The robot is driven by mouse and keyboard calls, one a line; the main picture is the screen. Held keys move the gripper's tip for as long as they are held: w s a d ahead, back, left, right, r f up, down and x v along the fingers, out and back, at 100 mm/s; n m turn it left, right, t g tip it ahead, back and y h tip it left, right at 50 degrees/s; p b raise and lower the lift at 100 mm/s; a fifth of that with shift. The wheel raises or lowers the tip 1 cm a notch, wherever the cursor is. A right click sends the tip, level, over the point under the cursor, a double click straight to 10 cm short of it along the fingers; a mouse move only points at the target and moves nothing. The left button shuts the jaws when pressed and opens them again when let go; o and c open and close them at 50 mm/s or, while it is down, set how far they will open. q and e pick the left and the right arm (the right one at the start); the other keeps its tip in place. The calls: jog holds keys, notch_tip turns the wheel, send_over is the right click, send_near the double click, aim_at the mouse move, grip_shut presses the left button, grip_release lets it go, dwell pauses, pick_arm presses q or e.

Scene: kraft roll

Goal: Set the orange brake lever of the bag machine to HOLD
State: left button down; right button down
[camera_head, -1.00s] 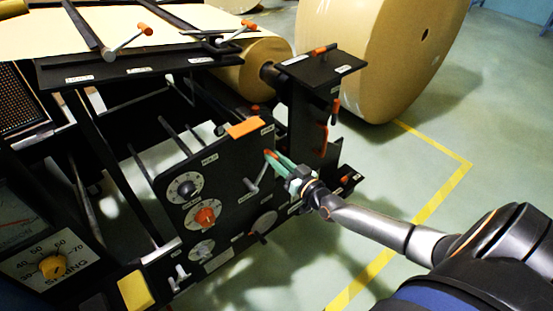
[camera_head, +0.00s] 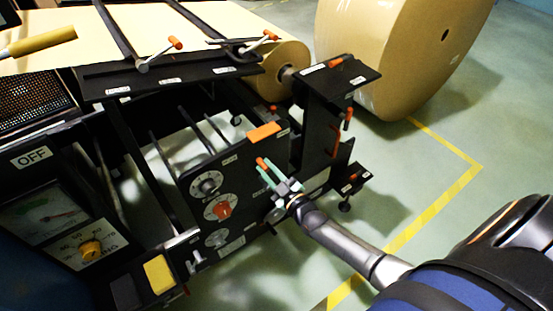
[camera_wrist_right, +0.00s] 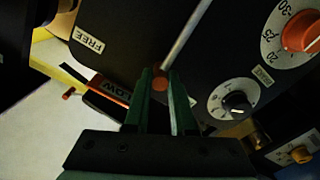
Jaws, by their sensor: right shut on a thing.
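The orange brake lever (camera_head: 261,163) is on the black side panel (camera_head: 205,168) of the bag machine. In the right wrist view its orange knob (camera_wrist_right: 160,79) sits between my green fingertips, and its metal rod (camera_wrist_right: 186,34) runs up and right. My right gripper (camera_head: 269,172) is shut on the knob; it also fills the lower middle of the right wrist view (camera_wrist_right: 160,88). A FREE label (camera_wrist_right: 89,39) is on the panel, up and left of the knob in that view. I cannot read a HOLD label. My left gripper is not in view.
A red-knobbed dial (camera_head: 221,209) and two other dials are on the panel left of the lever. An orange block (camera_head: 264,132) sits on its top edge. A post with orange handles (camera_head: 322,115) stands to the right. A big kraft roll (camera_head: 390,55) stands behind on open floor.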

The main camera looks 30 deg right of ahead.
pick_arm(q)
jog(key=shift+b, duration=0.3)
pick_arm(e)
jog(key=a+f+n, duration=0.2)
jog(key=a+n, duration=0.3)
jog(key=n, duration=0.1)
jog(key=shift+s+a+f, duration=0.15)
jog(key=shift+s+a, duration=0.1)
jog(key=shift+a, duration=0.15)
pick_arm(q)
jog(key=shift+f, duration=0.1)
pick_arm(e)
jog(key=c, duration=0.8)
grip_release()
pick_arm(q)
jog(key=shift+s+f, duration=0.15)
pick_arm(e)
jog(key=shift+o, duration=0.2)
